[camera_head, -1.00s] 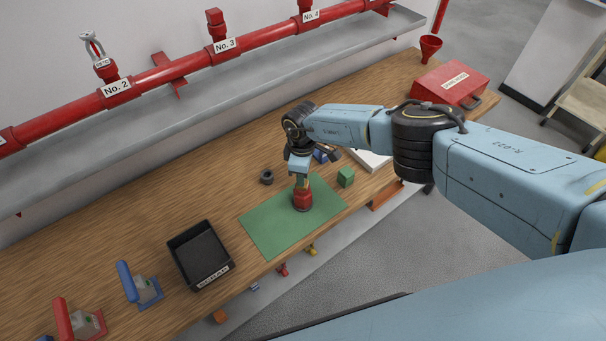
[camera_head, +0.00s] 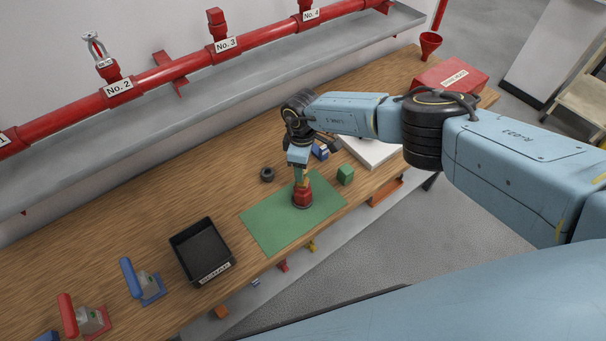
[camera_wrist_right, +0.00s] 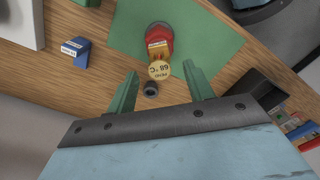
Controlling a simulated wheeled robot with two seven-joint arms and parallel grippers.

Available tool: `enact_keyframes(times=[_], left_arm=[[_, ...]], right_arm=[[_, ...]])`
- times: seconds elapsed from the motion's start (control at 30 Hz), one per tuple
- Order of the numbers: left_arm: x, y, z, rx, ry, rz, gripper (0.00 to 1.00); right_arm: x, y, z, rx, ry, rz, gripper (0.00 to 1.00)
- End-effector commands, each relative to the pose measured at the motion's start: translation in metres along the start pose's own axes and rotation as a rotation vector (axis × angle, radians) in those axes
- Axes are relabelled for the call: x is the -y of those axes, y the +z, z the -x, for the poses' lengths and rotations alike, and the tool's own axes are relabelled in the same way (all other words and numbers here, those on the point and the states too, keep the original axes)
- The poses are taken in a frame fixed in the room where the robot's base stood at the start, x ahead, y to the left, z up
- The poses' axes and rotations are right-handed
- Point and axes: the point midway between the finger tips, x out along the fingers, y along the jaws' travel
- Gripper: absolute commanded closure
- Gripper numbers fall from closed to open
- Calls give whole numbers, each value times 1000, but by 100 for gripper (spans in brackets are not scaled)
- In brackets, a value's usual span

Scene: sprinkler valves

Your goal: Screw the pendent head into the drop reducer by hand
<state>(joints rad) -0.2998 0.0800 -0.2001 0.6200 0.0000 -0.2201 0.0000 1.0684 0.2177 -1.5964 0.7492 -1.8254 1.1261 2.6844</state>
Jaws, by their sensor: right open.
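The red drop reducer (camera_head: 302,199) stands on the green mat (camera_head: 262,228) in the head view; it also shows in the right wrist view (camera_wrist_right: 159,36). On it, in line, sits the brass-coloured pendent head (camera_wrist_right: 161,71), its round end face marked 68 °C. My right gripper (camera_wrist_right: 161,73) is open, with green fingers apart on either side of that end face. A gap shows on both sides in the wrist view. In the head view the fingers are directly above the reducer and hide most of the head. How deep the thread sits is hidden. My left gripper is not in view.
A dark ring (camera_head: 267,175), a green block (camera_head: 345,174) and a blue box (camera_head: 320,151) lie near the mat. A black tray (camera_head: 181,262) stands left of it. The red pipe (camera_head: 160,76) runs along the wall behind. The bench between tray and pipe is mostly clear.

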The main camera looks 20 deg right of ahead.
Motion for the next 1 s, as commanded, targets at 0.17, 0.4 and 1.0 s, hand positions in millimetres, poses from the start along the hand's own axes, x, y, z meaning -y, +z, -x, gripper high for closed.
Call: enact_keyframes(times=[0.17, 0.4, 1.0], left_arm=[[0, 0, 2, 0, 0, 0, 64], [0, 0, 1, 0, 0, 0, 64], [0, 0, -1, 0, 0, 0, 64]], right_arm=[[-2, 0, 34, -3, 2, 1, 48], [-1, 0, 80, -2, 2, 1, 48], [22, -17, 96, -73, -51, 58, 48]])
